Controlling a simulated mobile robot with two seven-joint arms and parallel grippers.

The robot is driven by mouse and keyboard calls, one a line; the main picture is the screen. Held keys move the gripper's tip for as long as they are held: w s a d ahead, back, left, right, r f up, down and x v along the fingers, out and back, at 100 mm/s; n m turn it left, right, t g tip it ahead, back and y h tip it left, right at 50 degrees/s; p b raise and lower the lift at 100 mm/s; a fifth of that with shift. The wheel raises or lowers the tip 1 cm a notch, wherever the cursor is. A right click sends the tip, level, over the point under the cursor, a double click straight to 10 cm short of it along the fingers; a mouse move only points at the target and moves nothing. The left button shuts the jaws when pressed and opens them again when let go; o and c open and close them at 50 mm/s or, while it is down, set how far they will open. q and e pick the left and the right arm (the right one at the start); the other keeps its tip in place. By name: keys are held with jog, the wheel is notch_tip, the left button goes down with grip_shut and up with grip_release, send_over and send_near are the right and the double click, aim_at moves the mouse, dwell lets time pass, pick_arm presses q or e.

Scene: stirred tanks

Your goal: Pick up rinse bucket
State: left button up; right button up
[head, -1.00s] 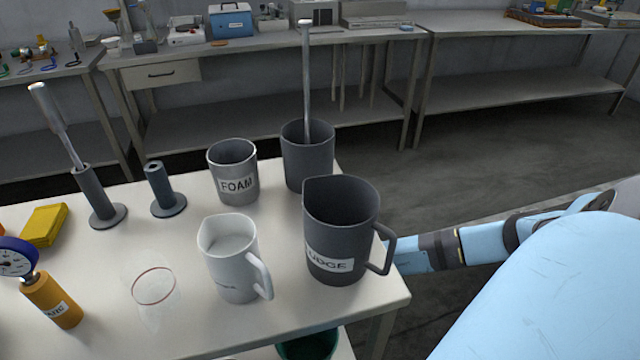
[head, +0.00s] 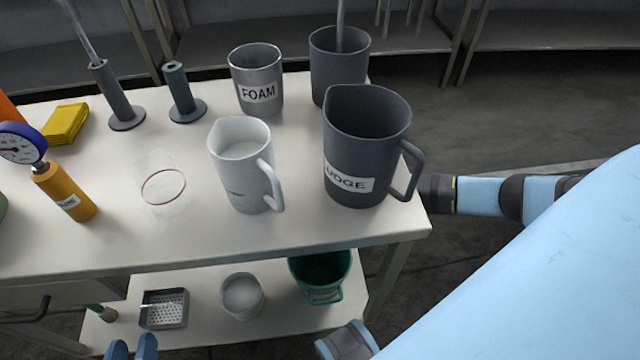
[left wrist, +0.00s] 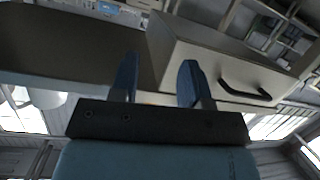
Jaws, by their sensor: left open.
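A green bucket (head: 322,280) stands on the lower shelf, at its right end under the table top; it is the likeliest rinse bucket, though I see no label on it. Its upper back is partly hidden by the table edge. My left gripper (head: 132,347) shows at the bottom left of the head view, near the shelf's front edge and well to the left of the bucket. In the left wrist view its two blue fingers (left wrist: 157,82) are apart with nothing between them. A drawer front with a dark handle (left wrist: 246,90) is beyond them. My right gripper is not visible.
On the shelf, a whitish round container (head: 242,296) and a perforated tray (head: 164,309) stand left of the bucket. Above, a dark SLUDGE jug (head: 362,150), a white jug (head: 238,165) and a FOAM beaker (head: 257,80) stand on the table top.

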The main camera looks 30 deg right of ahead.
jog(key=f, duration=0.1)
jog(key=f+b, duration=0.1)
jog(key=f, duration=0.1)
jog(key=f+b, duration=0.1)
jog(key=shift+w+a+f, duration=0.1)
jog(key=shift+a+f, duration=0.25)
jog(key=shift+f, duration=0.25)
pick_arm(q)
jog(key=r, duration=0.1)
jog(key=d+r+t+h, duration=0.1)
jog(key=w+r+t, duration=0.1)
jog(key=shift+d+r+h, duration=0.3)
jog(key=shift+d+r, duration=0.05)
jog(key=shift+r, duration=0.05)
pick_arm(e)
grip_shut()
